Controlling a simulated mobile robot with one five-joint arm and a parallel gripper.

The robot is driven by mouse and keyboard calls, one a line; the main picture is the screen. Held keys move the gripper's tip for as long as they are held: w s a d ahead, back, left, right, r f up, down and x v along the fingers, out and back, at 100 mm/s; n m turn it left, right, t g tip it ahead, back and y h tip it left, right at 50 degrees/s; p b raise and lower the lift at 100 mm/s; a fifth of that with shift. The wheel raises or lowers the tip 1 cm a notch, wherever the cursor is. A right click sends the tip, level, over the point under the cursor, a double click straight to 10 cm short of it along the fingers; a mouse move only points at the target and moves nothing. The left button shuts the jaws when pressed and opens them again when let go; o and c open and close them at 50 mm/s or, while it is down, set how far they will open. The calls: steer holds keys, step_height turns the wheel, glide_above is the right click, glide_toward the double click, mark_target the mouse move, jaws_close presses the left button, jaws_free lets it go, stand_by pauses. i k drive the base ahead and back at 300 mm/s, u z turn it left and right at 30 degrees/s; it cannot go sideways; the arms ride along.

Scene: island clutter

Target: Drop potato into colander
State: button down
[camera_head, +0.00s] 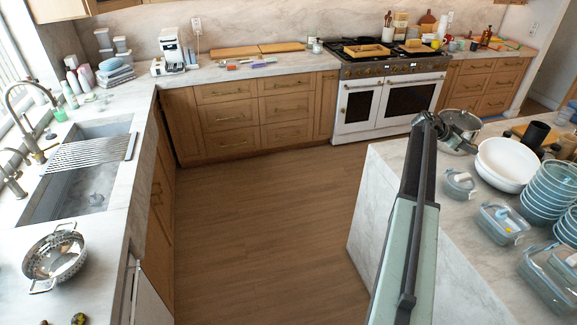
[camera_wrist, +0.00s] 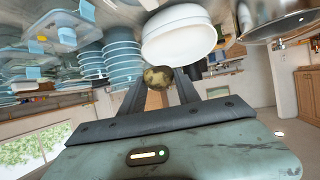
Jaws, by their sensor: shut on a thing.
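The potato (camera_wrist: 158,78) is a small brown, mottled lump in the wrist view. It sits between the dark fingertips of my gripper (camera_wrist: 157,86), which is shut on it. In the head view my arm reaches out over the island, and I cannot make out the potato there. The colander (camera_head: 56,256) is a shiny metal bowl with holes and two handles. It stands upright on the left counter, in front of the sink, far to the left of my gripper.
The island (camera_head: 400,190) holds a white bowl (camera_head: 507,160), stacked blue bowls (camera_head: 548,190), lidded glass containers (camera_head: 502,222) and a metal pot (camera_head: 460,122). A sink (camera_head: 75,200) with a drying rack lies beyond the colander. Open wooden floor (camera_head: 260,230) separates island and left counter.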

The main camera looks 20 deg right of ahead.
mark_target(70, 261)
steer(key=u, duration=0.05)
steer(key=i, duration=1.55)
